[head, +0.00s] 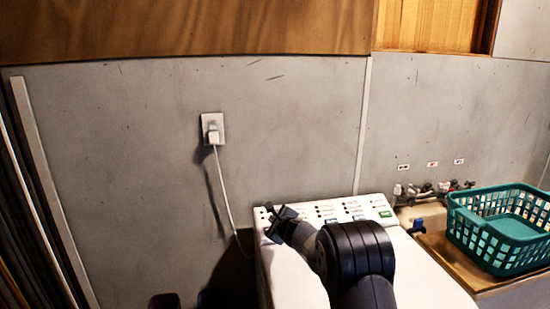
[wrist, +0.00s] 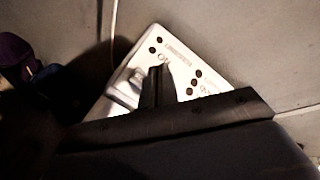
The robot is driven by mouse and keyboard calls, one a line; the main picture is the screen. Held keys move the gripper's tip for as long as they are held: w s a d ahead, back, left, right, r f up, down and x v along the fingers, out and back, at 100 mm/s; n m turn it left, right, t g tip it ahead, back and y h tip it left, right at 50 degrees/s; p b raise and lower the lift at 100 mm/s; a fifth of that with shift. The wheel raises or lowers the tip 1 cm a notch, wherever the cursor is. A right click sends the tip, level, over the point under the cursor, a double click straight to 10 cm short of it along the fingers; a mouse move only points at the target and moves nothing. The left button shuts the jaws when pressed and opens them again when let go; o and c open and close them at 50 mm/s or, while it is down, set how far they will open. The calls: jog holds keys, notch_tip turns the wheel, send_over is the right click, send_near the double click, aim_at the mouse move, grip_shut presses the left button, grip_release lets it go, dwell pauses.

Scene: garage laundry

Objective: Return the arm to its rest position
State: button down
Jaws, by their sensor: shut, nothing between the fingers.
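My arm reaches forward over the white washing machine (head: 430,268) in the head view. My gripper (head: 275,212) is at the left end of the machine's control panel (head: 345,209). In the wrist view the fingers of my gripper (wrist: 158,68) are together with nothing between them, in front of the panel (wrist: 135,62) with its dark round marks and printed labels. I cannot tell whether the fingertips touch the panel. Part of the panel is hidden behind the gripper.
A white plug sits in a wall outlet (head: 212,128), its cord (head: 226,190) hanging behind the machine's left side. A teal basket (head: 500,228) stands on a wooden counter (head: 440,250) at the right, near taps (head: 425,190). The grey wall (head: 290,120) closes off the back.

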jog(key=shift+s+d+r+p, duration=0.1)
jog(key=shift+s+r+p, duration=0.2)
jog(key=shift+r, duration=0.5)
jog(key=shift+s+d+r+p, duration=0.15)
jog(key=shift+s+r, duration=0.2)
jog(key=shift+r, duration=0.5)
jog(key=shift+s+a+r+p, duration=0.1)
jog(key=shift+s+r+p, duration=0.2)
jog(key=shift+r, duration=0.5)
